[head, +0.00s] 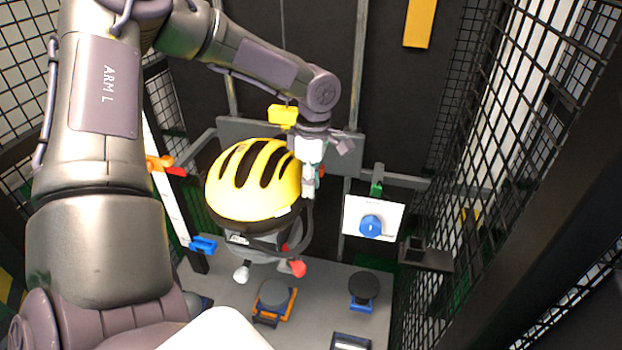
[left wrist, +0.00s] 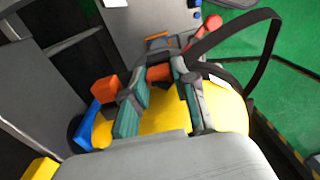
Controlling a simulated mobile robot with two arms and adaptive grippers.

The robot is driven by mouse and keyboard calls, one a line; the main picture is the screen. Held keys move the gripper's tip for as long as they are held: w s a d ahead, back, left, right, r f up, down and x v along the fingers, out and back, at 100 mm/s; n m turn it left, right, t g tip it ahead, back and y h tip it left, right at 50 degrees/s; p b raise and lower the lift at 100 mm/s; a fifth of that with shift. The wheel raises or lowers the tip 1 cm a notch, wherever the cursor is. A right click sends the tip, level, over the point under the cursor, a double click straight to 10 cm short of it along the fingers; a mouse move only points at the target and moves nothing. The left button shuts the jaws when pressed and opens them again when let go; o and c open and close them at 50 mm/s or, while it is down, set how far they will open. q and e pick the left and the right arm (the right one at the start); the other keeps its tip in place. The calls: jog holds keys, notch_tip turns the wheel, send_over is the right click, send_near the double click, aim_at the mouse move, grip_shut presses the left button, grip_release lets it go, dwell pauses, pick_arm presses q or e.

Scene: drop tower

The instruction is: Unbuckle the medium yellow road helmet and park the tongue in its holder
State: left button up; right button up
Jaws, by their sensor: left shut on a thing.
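The yellow road helmet (head: 250,185) with black vents sits on a grey headform in the middle of the head view. Its yellow shell (left wrist: 225,108) also shows behind the fingers in the left wrist view. A black chin strap (head: 307,225) loops from the helmet's lower rim up to my left gripper (head: 309,188), beside the shell's right side. The strap (left wrist: 270,45) arches right of the fingers in the wrist view. My left gripper (left wrist: 160,85) is shut on an orange-red piece (left wrist: 158,73), apparently the strap's tongue, mostly hidden by the fingers. I cannot identify the tongue's holder. My right gripper is out of view.
A white panel with a blue knob (head: 370,226) stands right of the helmet. White and red knobs (head: 292,267) sit below the headform. Dark round pads (head: 364,285) are on the grey base. Wire mesh walls (head: 500,150) close in the sides.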

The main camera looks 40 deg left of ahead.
pick_arm(q)
jog(key=shift+f, duration=0.15)
jog(key=o, duration=0.9)
jog(key=r, duration=1.2)
jog(key=shift+w, duration=0.35)
